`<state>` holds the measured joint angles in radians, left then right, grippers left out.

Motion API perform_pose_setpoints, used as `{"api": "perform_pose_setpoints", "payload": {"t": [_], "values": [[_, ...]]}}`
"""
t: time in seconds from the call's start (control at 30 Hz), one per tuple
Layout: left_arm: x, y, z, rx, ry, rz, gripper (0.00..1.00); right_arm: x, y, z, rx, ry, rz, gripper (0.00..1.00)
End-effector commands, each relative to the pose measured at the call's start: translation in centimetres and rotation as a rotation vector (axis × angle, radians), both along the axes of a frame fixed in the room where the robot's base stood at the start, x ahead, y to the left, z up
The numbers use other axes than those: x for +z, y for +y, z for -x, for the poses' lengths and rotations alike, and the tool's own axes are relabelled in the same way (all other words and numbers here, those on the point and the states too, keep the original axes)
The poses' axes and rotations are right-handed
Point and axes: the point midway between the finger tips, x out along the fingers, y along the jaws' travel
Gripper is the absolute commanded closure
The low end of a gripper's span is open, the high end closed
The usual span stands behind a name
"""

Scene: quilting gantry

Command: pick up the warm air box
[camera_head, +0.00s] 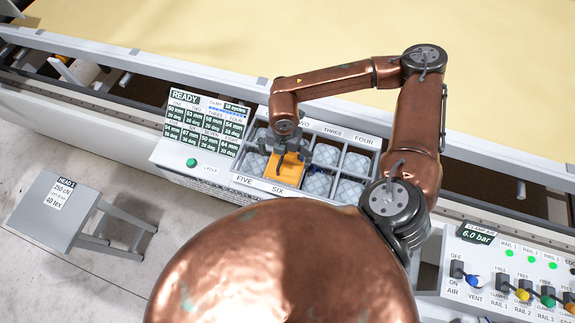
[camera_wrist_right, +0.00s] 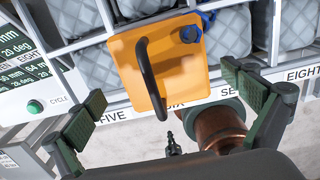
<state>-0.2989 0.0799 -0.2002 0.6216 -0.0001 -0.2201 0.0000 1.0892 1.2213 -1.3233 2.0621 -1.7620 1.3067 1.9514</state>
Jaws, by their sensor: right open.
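The warm air box (camera_head: 286,174) is an orange block in the front row of the rack, by the label SIX. My left gripper is not in view.
The rack (camera_head: 240,179) has labelled compartments holding grey quilted blocks (camera_head: 317,183); its dividers stand close around the box. A READY display panel (camera_head: 203,123) is to the left. A valve panel (camera_head: 507,268) is at right. A grey stool (camera_head: 55,208) stands on the floor.

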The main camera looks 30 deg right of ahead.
Motion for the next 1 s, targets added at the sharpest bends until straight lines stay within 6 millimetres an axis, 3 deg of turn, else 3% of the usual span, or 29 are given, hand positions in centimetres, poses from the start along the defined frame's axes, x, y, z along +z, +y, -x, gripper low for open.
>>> {"api": "perform_pose_setpoints", "payload": {"t": [0.4,0.67,1.0], "values": [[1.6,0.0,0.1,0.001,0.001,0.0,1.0,-5.0,-0.3,0.3,-0.004,0.002,0.001,0.0],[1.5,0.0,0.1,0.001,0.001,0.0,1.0,-5.4,-0.3,0.3,-0.004,0.002,0.001,0.0],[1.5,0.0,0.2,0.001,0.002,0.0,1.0,-5.3,-0.3,0.3,-0.004,0.002,0.001,0.23]]}}
